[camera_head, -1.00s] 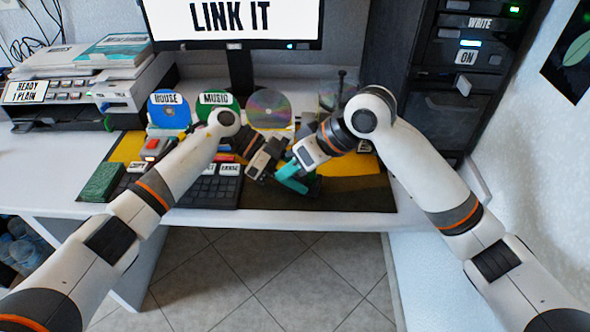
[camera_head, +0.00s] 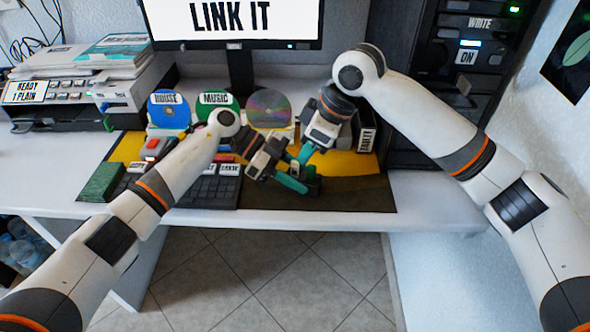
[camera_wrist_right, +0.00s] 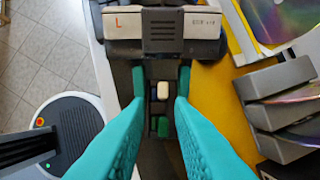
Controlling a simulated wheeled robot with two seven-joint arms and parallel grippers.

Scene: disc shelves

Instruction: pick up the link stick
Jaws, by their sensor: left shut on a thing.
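My left gripper (camera_head: 292,180) reaches in low over the front of the dark desk mat. It is shut on a small dark block (camera_wrist_right: 160,72), mostly hidden between its teal fingers. A small pale piece (camera_wrist_right: 163,90), perhaps the link stick, shows at the block in the right wrist view. My right gripper (camera_head: 303,158) points down just above and behind the left one. In its wrist view its teal fingers (camera_wrist_right: 159,106) are apart, one on each side of the pale piece. I cannot tell whether they touch anything.
Discs in stands, labelled HOUSE (camera_head: 169,108) and MUSIC (camera_head: 216,102), and a shiny disc (camera_head: 268,108) stand behind the grippers. A keyboard (camera_head: 208,192) lies left. A dark tower (camera_head: 450,110) stands right. The mat's front right (camera_head: 360,196) is clear.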

